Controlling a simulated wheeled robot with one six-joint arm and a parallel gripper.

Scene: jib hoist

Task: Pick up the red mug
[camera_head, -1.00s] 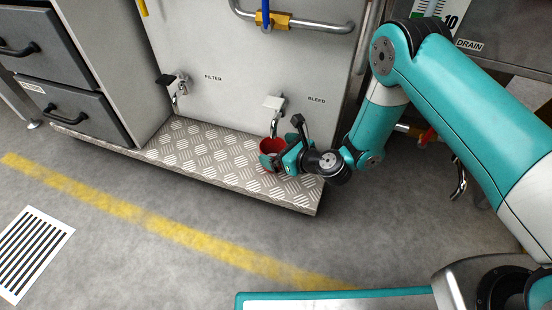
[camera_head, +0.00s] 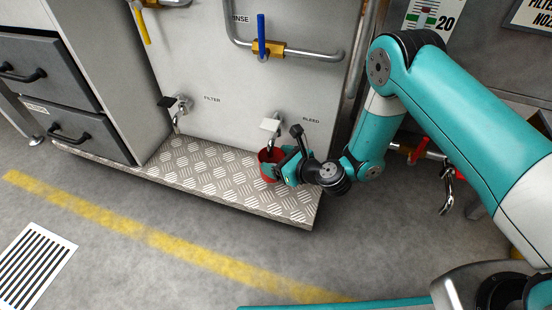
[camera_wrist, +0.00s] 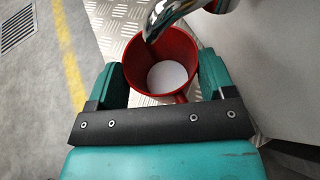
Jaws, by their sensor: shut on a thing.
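The red mug (camera_head: 267,156) is upright under the BLEED tap (camera_head: 271,126), at the checker-plate ledge. In the wrist view the mug (camera_wrist: 160,62) is between the two teal fingers of my gripper (camera_wrist: 161,85), with a pale white round area at its bottom. My gripper (camera_head: 272,168) is shut on the mug. The tap's chrome spout (camera_wrist: 168,16) reaches over the mug's far rim. I cannot tell whether the mug's base touches the ledge.
The checker-plate ledge (camera_head: 215,172) runs along the foot of the white panel (camera_head: 215,70). A FILTER tap (camera_head: 178,108) stands to the left. Grey drawers (camera_head: 50,75) are at far left. A yellow line (camera_head: 130,222) crosses the open floor in front.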

